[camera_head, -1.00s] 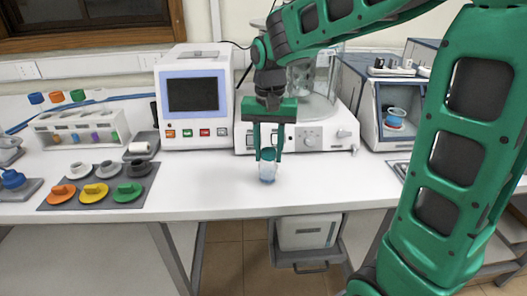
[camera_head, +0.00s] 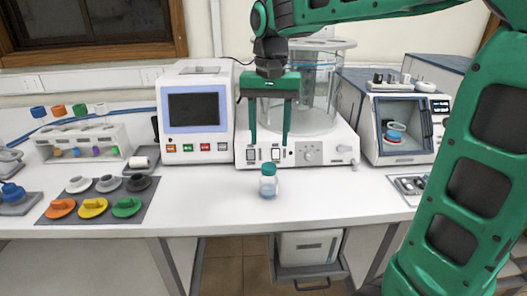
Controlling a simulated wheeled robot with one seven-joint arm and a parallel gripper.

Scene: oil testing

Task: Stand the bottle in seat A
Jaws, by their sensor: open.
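A small clear bottle (camera_head: 268,184) with a teal cap and bluish contents stands upright near the front edge of the white bench, in the middle of the view. My gripper (camera_head: 269,142) is open and empty above and a little behind the bottle, its two green fingers pointing down and apart from it. No seat marked A can be made out; any lettering is too small to read.
A machine with a glass chamber (camera_head: 345,145) stands behind my gripper, beside a unit with a dark screen (camera_head: 194,107). A mat (camera_head: 62,219) with coloured pieces and a white rack (camera_head: 110,152) are left. An open-fronted box (camera_head: 370,105) is right. The bench around the bottle is clear.

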